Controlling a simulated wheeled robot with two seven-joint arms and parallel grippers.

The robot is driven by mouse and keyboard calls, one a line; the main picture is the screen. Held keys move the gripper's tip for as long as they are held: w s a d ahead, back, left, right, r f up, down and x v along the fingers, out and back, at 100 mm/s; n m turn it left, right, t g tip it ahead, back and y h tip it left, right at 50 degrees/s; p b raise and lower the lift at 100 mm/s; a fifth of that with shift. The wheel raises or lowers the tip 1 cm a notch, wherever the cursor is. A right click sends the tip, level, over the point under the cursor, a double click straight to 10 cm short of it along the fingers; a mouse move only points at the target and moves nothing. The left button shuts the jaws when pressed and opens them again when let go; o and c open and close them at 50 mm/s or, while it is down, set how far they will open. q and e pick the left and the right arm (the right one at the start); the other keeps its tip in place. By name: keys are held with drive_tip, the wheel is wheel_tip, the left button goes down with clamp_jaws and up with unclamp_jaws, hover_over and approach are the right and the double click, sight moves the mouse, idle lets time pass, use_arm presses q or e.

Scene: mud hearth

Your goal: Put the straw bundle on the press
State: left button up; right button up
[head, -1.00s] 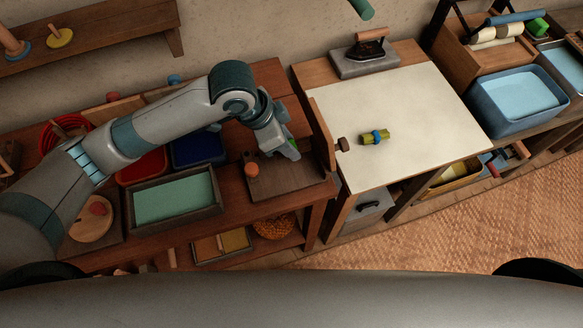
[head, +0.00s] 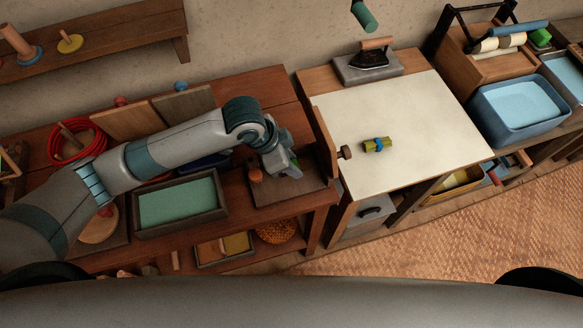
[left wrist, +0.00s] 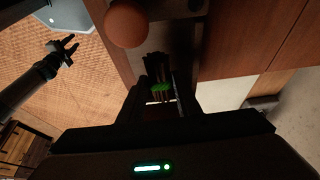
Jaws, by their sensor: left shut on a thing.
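My left gripper (head: 288,166) is just above a dark wooden board with a round orange knob (head: 256,175), which looks like the press (head: 280,190). The gripper is shut on a small bundle with a green band (left wrist: 161,88); its brownish stalks show between the fingers in the left wrist view. I cannot tell whether the bundle touches the board. The orange knob (left wrist: 127,22) is close beside the fingers. A yellow-green bundle with a blue band (head: 377,145) lies on the white worktop. My right gripper (left wrist: 67,46) shows at the wrist view's left, its fingers apart and empty.
An upright wooden panel (head: 325,142) with a dark knob stands between the board and the white worktop (head: 420,115). A green-filled tray (head: 178,203) lies left of the board. An iron (head: 370,58) stands at the back. The white worktop is mostly clear.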

use_arm(q)
drive_tip(key=shift+f+p, duration=0.5)
drive_tip(key=shift+f, duration=1.35)
drive_tip(key=shift+f, duration=0.15)
drive_tip(key=o, duration=1.1)
drive_tip(key=shift+o, duration=0.2)
